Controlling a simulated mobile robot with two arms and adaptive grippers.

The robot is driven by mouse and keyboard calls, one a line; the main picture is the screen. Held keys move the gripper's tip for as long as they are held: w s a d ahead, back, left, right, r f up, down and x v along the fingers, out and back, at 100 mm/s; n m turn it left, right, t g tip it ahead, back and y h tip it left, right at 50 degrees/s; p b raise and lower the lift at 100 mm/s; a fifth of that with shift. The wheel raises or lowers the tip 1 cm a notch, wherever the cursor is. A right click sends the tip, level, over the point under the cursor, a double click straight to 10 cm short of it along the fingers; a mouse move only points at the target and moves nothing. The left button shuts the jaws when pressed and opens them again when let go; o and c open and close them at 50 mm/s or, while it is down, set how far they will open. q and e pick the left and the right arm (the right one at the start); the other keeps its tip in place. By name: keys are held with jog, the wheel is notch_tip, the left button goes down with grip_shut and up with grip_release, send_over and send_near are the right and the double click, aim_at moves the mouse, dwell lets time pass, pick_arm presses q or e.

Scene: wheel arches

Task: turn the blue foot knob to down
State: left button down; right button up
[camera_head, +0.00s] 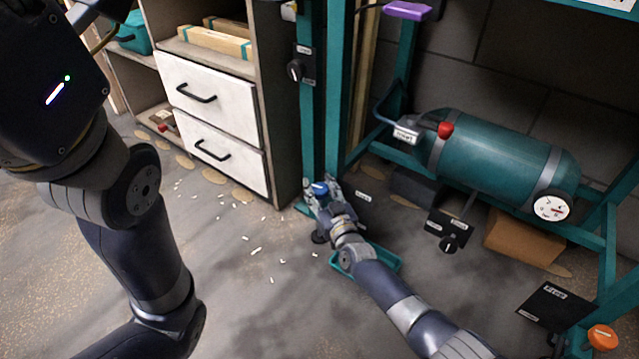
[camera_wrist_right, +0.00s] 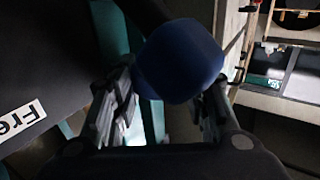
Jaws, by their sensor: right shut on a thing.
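The blue foot knob (camera_head: 320,188) is low at the base of the teal post, and my right gripper (camera_head: 322,198) is at it. In the right wrist view the blue knob (camera_wrist_right: 180,62) sits between the two fingers of my right gripper (camera_wrist_right: 165,95), which is shut on it. The fingers hide part of the knob, and I cannot tell which way it is turned. A black label plate (camera_wrist_right: 45,85) with white text, partly cut off, is to the left in the wrist view. My left arm crosses the left side of the head view, but its gripper is not in view.
A drawer cabinet (camera_head: 215,95) stands left of the post. A teal tank (camera_head: 500,155) with a gauge lies on the frame at right. An orange knob (camera_head: 603,337) is at the lower right. A teal tray (camera_head: 385,262) lies by my right arm. White bits litter the floor.

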aim_at(320, 188)
dwell(0.3)
jog(key=o, duration=0.8)
jog(key=shift+c, duration=0.2)
jog(key=shift+r, duration=0.6)
notch_tip(320, 188, up, 9)
jog(key=shift+f, duration=0.15)
jog(key=shift+s+d, duration=0.1)
